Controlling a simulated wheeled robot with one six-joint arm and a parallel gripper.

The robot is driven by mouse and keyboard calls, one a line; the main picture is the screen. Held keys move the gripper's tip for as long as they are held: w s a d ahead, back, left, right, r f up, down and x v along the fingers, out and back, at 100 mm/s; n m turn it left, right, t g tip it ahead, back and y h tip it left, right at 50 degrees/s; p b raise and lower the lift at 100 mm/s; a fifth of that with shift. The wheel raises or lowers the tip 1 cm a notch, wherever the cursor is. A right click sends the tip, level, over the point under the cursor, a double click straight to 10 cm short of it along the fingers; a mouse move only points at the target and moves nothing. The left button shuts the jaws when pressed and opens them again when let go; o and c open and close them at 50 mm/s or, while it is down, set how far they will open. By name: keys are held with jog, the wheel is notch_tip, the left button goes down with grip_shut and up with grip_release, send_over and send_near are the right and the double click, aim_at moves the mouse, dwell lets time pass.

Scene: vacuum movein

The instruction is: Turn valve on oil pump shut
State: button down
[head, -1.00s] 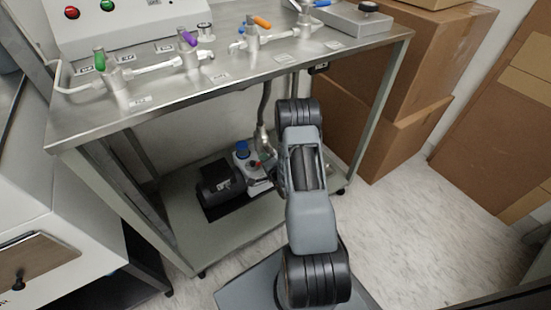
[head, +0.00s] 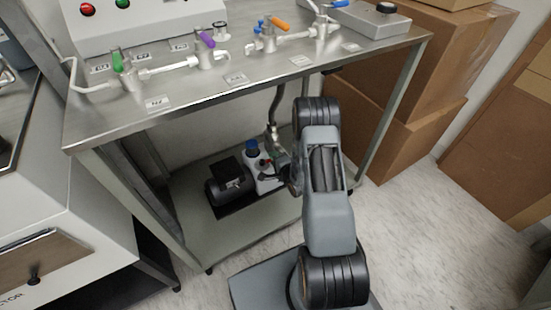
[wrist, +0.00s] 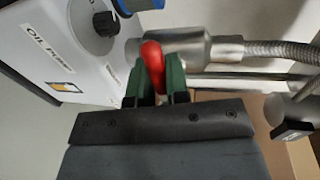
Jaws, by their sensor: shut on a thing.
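The oil pump (head: 263,178) sits on the lower shelf of the steel table, a white body with a black motor (head: 228,185) and a blue cap (head: 251,147). In the wrist view the pump's white housing (wrist: 62,45) shows an "OIL PUMP" label. The red valve handle (wrist: 152,54) stands in front of a metal fitting (wrist: 190,50) on the pump line. My gripper (wrist: 155,88) has its green fingers shut on the red handle, one on each side. In the head view my arm hides most of the gripper and the valve.
A braided metal hose (wrist: 275,50) runs right from the fitting. The steel tabletop (head: 200,97) above carries several valves with green, purple, orange and blue handles. Cardboard boxes (head: 405,130) stand at the right. A table leg (head: 393,105) is close to the right of my arm.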

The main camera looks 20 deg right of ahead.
jog(key=c, duration=1.1)
grip_release()
jog(key=p+v, duration=0.3)
jog(key=v, duration=1.1)
jog(key=shift+w+r, duration=0.1)
